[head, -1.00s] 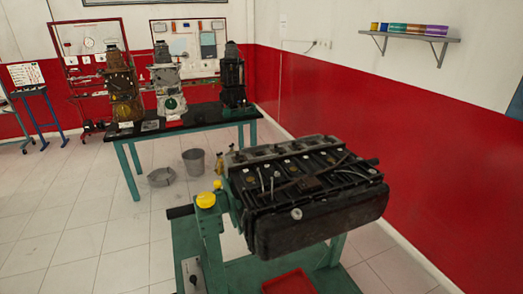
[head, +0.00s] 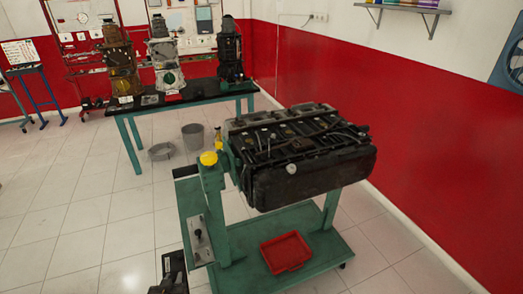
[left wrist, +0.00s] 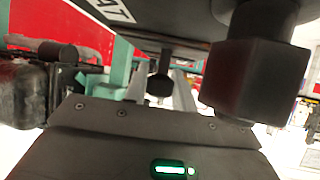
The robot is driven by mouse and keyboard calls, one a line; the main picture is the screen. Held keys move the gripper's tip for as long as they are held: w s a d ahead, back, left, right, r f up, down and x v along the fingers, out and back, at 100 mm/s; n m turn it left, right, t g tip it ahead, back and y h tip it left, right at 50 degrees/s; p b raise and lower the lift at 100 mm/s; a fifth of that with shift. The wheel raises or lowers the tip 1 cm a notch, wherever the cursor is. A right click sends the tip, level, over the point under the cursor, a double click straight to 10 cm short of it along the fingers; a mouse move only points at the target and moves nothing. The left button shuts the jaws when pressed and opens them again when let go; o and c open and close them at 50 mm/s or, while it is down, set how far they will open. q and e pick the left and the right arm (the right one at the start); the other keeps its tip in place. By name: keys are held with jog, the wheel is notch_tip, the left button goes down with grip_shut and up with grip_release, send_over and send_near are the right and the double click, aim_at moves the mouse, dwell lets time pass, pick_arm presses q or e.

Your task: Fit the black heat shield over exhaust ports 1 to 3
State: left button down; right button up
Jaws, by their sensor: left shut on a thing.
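The dark engine block (head: 310,165) is mounted on a teal stand, and I cannot make out exhaust ports 1 to 3 on it. My left gripper (head: 172,272) is at the bottom edge of the head view, lower left of the engine and well apart from it. It is shut on a black plate with white letters "AT", which looks like the heat shield (left wrist: 165,15) and fills the top of the left wrist view. The plate's full outline is cut off there. My right gripper is in neither view.
The teal stand (head: 325,262) has a yellow knob (head: 209,158) and a red tray (head: 286,252) on its base. A grey bucket (head: 193,136) and a basin (head: 160,151) stand on the floor behind. A table (head: 150,105) with several engines stands at the back.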

pick_arm(q)
jog(key=w+d+r+m+h+b, duration=0.1)
jog(key=w+d+r+b, duration=0.2)
jog(key=w+r, duration=0.45)
jog(key=w+d+r+h+b, duration=0.1)
jog(key=w+d+r+b, duration=0.25)
jog(key=r, duration=0.75)
jog(key=s+r+b, duration=0.2)
jog(key=r, duration=0.5)
jog(key=s+d+r+b, duration=0.1)
jog(key=s+r+b, duration=0.1)
jog(key=r, duration=0.6)
jog(key=shift+s+d+r+m, duration=0.15)
jog(key=shift+s+m, duration=0.25)
jog(key=shift+s, duration=0.4)
notch_tip(320, 180, down, 7)
jog(key=s, duration=0.2)
